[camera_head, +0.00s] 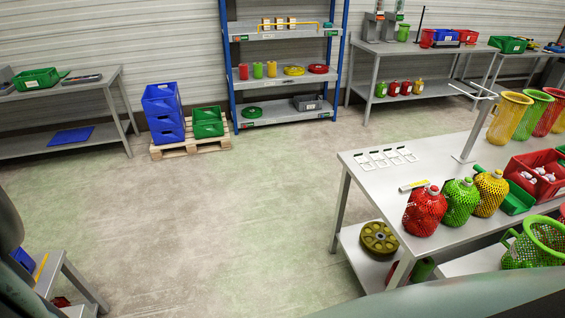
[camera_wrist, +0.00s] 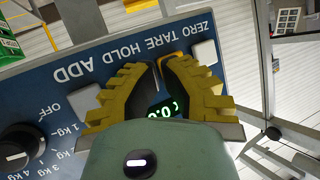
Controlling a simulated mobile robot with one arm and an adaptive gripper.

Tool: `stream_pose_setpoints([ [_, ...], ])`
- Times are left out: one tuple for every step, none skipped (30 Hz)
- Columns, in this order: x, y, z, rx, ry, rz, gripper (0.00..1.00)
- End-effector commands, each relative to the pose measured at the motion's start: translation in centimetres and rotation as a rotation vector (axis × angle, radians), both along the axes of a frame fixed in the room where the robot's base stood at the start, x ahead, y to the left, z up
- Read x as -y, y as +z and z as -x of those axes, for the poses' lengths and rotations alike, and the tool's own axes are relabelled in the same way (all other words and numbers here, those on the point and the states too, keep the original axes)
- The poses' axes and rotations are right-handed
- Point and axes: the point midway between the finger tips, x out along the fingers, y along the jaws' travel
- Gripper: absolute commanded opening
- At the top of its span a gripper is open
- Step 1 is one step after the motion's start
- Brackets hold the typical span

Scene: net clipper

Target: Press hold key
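In the wrist view a blue control panel (camera_wrist: 45,85) shows upside down, with the labels ZERO, TARE, HOLD (camera_wrist: 120,53) and ADD. The hold key itself is not clearly seen; the left yellow finger covers the area by its label. A grey key (camera_wrist: 84,98) shows by ADD and another grey key (camera_wrist: 205,52) by ZERO. An orange edge (camera_wrist: 172,54) shows by TARE, behind the right fingertip. My gripper (camera_wrist: 158,64) is over the key row with its fingertips together and nothing seen between them. Contact with a key cannot be told. The head view does not show my gripper.
A black dial (camera_wrist: 20,148) with weight marks is at the panel's left. A green-digit display (camera_wrist: 162,110) is partly hidden between the fingers. In the head view a table (camera_head: 385,203) holds netted jugs at right; a shelf rack (camera_head: 285,78) stands behind. The middle floor is clear.

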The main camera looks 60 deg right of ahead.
Motion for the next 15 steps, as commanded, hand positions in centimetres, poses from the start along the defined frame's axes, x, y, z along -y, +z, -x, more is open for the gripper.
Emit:
stream_pose_setpoints([
  [0.4, -0.2, 0.4, 0.000, -0.001, -0.001, 0.00],
  [0.6, -0.2, 0.6, 0.001, -0.002, 0.000, 0.00],
  [0.9, -0.2, 0.8, 0.001, -0.001, 0.000, 0.00],
  [1.1, -0.2, 1.0, 0.001, 0.001, 0.001, 0.00],
  [1.3, -0.2, 1.2, 0.000, 0.001, 0.001, 0.00],
  [1.6, -0.2, 1.4, 0.001, -0.001, -0.001, 0.00],
  [1.9, -0.2, 1.6, 0.001, -0.002, -0.001, 0.00],
  [2.1, -0.2, 1.8, 0.001, -0.002, -0.001, 0.00],
  [2.4, -0.2, 2.1, -0.001, -0.001, 0.000, 0.00],
  [2.5, -0.2, 2.2, -0.001, 0.000, 0.001, 0.00],
  [2.6, -0.2, 2.4, -0.001, 0.001, 0.001, 0.00],
  [2.8, -0.1, 2.5, -0.001, 0.001, 0.001, 0.00],
  [2.8, -0.1, 2.5, 0.000, 0.001, 0.001, 0.00],
  [2.8, 0.0, 2.5, 0.000, 0.001, 0.001, 0.00],
  [2.9, 0.0, 2.5, 0.000, 0.001, 0.001, 0.00],
])
